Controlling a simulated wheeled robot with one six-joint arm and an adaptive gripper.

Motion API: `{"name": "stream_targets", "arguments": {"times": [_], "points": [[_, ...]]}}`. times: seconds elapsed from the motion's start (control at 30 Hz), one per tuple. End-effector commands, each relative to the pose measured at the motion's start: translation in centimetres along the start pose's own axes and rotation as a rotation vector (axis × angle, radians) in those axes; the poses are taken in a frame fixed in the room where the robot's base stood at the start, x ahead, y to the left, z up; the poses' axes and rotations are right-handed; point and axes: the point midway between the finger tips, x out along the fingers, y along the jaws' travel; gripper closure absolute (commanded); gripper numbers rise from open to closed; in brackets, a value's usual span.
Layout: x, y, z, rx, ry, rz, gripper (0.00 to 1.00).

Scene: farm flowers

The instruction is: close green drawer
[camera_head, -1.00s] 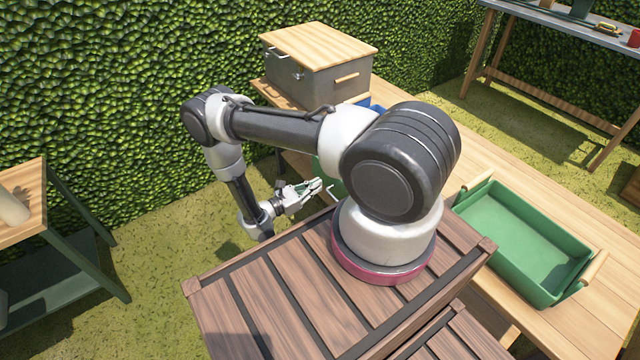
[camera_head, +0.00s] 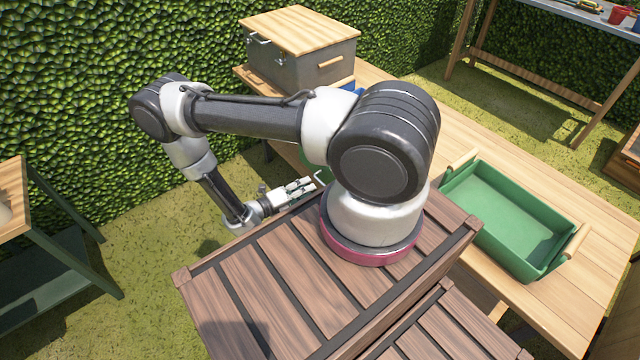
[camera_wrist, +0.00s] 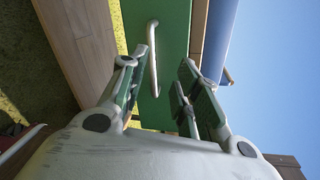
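The green drawer (camera_wrist: 172,22) shows its front panel in the wrist view, with a pale bar handle (camera_wrist: 153,62) on it. In the head view, a small part of the green drawer and its handle (camera_head: 321,177) show beside my arm; most of it is hidden, so how far out it stands cannot be told. My gripper (camera_wrist: 166,66) is open, its two fingers apart in front of the panel. The handle lies between the fingers in the picture, nearer the left one; contact cannot be told. In the head view, my gripper (camera_head: 304,187) is just left of the handle.
A blue drawer (camera_wrist: 219,35) is beside the green one in the wrist view. On the wooden workbench (camera_head: 610,240) stand a grey box with a wooden lid (camera_head: 300,50) and a green tray (camera_head: 510,215). Another table (camera_head: 15,200) is at the left, with grass between.

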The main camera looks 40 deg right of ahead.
Motion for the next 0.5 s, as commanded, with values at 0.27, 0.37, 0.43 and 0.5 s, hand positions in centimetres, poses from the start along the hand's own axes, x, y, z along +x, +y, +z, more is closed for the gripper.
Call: {"name": "stream_targets", "arguments": {"times": [0.27, 0.37, 0.43, 0.5], "points": [[0.5, 0.8, -0.8, -0.332, 0.012, 0.040, 0.68], [1.6, 0.7, -0.8, -0.338, 0.014, 0.038, 0.68], [2.8, 0.8, -0.9, -0.337, 0.016, 0.039, 0.68], [4.0, 0.8, -0.9, -0.335, 0.016, 0.038, 0.68]]}}
